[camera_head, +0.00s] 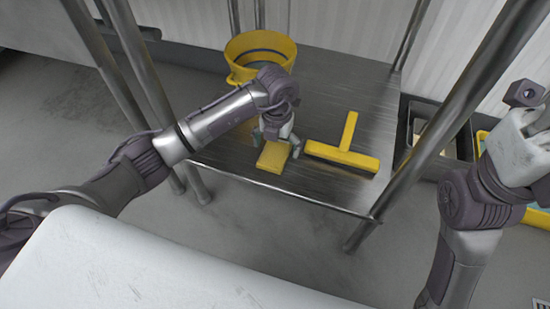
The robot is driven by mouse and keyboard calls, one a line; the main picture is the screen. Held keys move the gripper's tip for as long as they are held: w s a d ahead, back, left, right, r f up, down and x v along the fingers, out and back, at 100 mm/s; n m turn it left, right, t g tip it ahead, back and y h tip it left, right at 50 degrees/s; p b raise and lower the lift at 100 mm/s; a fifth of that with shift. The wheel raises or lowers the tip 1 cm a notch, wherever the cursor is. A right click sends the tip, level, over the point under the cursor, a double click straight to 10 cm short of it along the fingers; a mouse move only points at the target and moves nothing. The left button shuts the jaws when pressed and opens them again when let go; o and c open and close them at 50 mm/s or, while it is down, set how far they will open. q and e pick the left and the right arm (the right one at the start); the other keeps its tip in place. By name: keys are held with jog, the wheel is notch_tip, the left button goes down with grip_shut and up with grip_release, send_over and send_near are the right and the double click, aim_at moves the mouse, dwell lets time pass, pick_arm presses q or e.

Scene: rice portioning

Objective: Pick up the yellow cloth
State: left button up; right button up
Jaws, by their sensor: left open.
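The yellow cloth (272,158) is a small flat rectangle lying on the metal shelf (235,172), near its front edge. My left gripper (277,146) reaches down over the cloth with its fingers spread to either side. It is open, and I cannot tell whether the fingers touch the cloth. My right arm is at the right edge of the view, off the shelf, and the fingers of its gripper are not clearly visible.
A yellow bucket (233,66) stands behind my left gripper. A yellow squeegee-like tool (343,158) lies just right of the cloth. Metal legs (460,95) frame the shelf. A dark container (407,125) and a yellow bin (537,217) are at the right.

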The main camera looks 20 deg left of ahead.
pick_arm(q)
jog(key=shift+c, duration=0.3)
jog(key=c, duration=1)
jog(key=shift+c, duration=0.2)
